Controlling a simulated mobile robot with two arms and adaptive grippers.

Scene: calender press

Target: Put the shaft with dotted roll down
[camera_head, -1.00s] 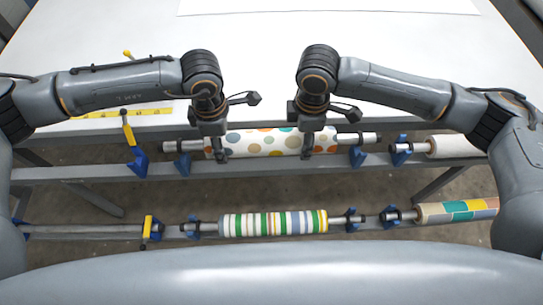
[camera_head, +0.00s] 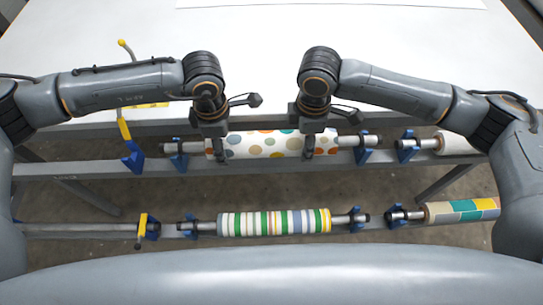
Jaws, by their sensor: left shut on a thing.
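The dotted roll (camera_head: 268,145) is white with coloured dots and sits on a metal shaft (camera_head: 347,142), level along the table's front edge. The shaft's ends lie at a left blue bracket (camera_head: 178,161) and a right blue bracket (camera_head: 369,156); I cannot tell whether it rests fully in them. My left gripper (camera_head: 221,156) is shut on the shaft with the roll, near the roll's left end. My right gripper (camera_head: 309,152) is at the roll's right end; its fingers are partly hidden, so its grip is unclear.
A striped roll (camera_head: 273,222) lies on the lower rail. A checkered roll (camera_head: 466,210) and a pale roll (camera_head: 455,144) are at the right. A yellow-handled blue bracket (camera_head: 131,157) stands left of the dotted roll. The white tabletop (camera_head: 270,60) behind is mostly clear.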

